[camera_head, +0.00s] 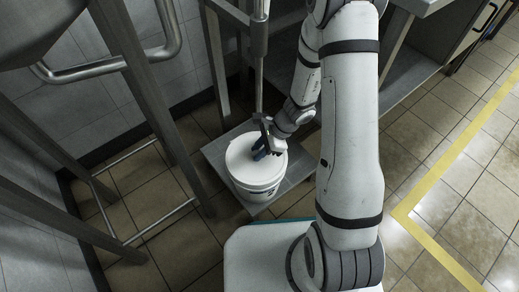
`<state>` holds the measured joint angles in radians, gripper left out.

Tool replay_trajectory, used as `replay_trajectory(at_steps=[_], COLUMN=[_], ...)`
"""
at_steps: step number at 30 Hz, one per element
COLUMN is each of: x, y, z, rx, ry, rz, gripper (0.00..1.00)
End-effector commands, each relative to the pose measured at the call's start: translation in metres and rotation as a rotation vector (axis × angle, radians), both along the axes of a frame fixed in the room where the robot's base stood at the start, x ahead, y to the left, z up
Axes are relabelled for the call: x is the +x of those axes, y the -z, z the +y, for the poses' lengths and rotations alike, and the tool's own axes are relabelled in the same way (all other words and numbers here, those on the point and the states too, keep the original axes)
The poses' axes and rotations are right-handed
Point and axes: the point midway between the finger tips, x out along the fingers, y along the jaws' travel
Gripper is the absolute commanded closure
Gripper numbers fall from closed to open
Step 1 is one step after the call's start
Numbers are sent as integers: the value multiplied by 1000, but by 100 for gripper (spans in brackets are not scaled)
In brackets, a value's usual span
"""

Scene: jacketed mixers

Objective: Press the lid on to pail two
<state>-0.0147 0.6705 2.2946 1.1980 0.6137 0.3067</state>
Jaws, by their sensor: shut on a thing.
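A white pail (256,186) with a printed label stands upright on a grey platform near the middle of the view. A round white lid (240,160) covers its top, roughly level; I cannot tell whether its rim is fully seated. No number can be read on the pail. My gripper (260,151) is over the right part of the lid, its dark fingers shut on the lid. The exact grip is too small to see, and the fingers and wrist hide part of the lid's right side.
A grey platform (219,150) carries the pail. A vertical metal pipe (258,80) comes down just behind it. Steel frame legs (150,90) and a bent pipe (110,65) stand at left. A steel bench (425,5) is at upper right. Tiled floor right is open, with a yellow line (450,155).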

Motion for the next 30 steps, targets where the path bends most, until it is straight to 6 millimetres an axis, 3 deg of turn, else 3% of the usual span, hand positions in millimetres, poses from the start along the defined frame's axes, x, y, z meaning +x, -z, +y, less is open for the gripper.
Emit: replay_trajectory(at_steps=[8, 9, 18, 23, 30], x=[0, 0, 0, 0, 0], y=[0, 0, 0, 0, 0], z=[0, 0, 0, 0, 0], rx=[0, 0, 0, 0, 0], ry=[0, 0, 0, 0, 0], rz=[0, 0, 0, 0, 0], gripper=[100, 76, 51, 51, 31])
